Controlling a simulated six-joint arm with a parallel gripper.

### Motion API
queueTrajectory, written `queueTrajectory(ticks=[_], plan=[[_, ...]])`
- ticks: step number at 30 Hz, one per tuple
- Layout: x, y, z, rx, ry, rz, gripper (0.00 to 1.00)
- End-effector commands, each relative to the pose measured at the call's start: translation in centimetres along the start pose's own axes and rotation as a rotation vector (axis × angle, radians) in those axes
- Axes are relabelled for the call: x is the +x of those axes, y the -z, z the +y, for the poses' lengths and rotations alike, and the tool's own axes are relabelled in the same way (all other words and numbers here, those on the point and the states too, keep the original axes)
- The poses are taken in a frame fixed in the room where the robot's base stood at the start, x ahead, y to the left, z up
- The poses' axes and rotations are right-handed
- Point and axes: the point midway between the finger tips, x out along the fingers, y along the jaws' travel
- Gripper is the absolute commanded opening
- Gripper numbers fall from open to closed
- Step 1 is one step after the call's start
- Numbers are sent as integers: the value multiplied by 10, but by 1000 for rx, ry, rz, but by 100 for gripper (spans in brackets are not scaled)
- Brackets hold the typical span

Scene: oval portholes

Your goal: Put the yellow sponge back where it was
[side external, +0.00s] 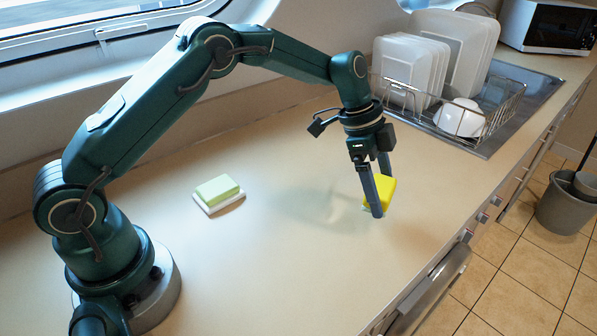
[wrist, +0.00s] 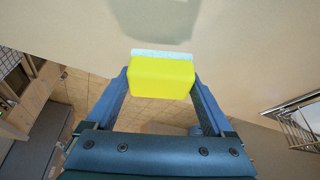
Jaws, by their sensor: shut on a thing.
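The yellow sponge (side external: 381,191) is a block with a pale layer on one face. My gripper (side external: 377,193) is shut on it, with one finger in front of it in the side view. In the wrist view the sponge (wrist: 161,77) sits between the two fingertips (wrist: 160,80), its pale layer (wrist: 161,54) on the far side. It appears held above the counter, with a shadow on the surface; the exact height is hard to tell.
A green sponge (side external: 217,187) lies on a white holder (side external: 224,205) at the left. A wire dish rack (side external: 497,112) with white plates (side external: 455,45) and a white bowl (side external: 459,118) stands at the back right. The counter (side external: 290,240) between is clear. Its front edge drops to the floor.

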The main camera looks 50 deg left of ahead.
Motion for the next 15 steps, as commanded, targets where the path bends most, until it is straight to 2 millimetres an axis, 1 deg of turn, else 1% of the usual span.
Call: queueTrajectory(ticks=[2,6,9,15], plan=[[6,-1,0,0,-1,-1,35],[25,-10,1,-3,-3,-3,35],[35,-14,1,-1,-1,-2,35],[38,-15,0,-1,2,-1,35]])
